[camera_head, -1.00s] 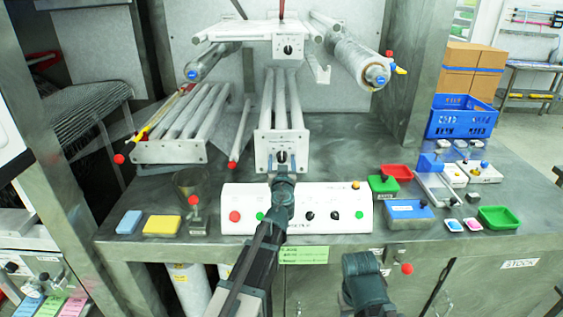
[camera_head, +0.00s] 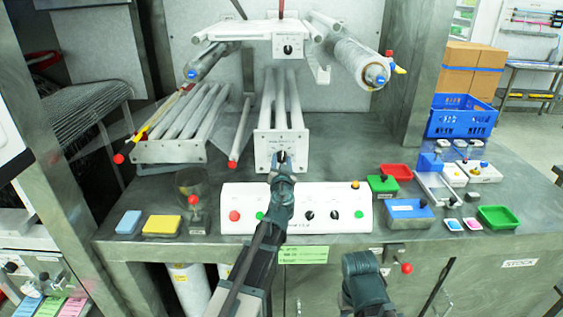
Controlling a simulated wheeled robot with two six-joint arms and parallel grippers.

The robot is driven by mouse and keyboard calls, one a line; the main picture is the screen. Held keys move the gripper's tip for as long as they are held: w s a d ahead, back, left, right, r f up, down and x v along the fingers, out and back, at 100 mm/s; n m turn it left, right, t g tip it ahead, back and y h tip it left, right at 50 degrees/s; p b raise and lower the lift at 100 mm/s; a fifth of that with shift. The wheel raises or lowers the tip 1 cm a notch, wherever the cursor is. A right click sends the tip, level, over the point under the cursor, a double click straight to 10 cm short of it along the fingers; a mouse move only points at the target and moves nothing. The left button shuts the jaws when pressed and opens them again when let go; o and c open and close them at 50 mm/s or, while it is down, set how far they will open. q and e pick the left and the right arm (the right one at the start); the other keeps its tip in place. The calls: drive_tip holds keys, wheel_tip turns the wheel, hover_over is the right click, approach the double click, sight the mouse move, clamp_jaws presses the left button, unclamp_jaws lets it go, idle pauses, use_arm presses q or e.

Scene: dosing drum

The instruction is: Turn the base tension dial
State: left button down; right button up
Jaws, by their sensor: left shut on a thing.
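The base tension dial is a black knob on the lower white plate (camera_head: 264,140), at the front end of the lower rollers. My left gripper (camera_head: 281,160) reaches up over the control box to this plate. Its fingers are shut on the dial and hide most of it. A second black dial (camera_head: 288,49) is on the upper white plate, with nothing touching it. My right arm shows at the bottom centre right; its wrist (camera_head: 362,265) is in front of the table, and its fingertips cannot be made out.
A white control box (camera_head: 330,192) with buttons and knobs stands under my left arm. A red button on a post (camera_head: 193,200) and yellow and blue sponges stand left. Trays and a blue crate (camera_head: 462,122) are right. Rollers fill the back.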

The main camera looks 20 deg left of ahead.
use_arm(q)
drive_tip(key=m, duration=0.5)
drive_tip(key=shift+m, duration=0.3)
idle(0.4)
drive_tip(key=shift+c, duration=2)
unclamp_jaws()
drive_tip(key=shift+s, duration=0.15)
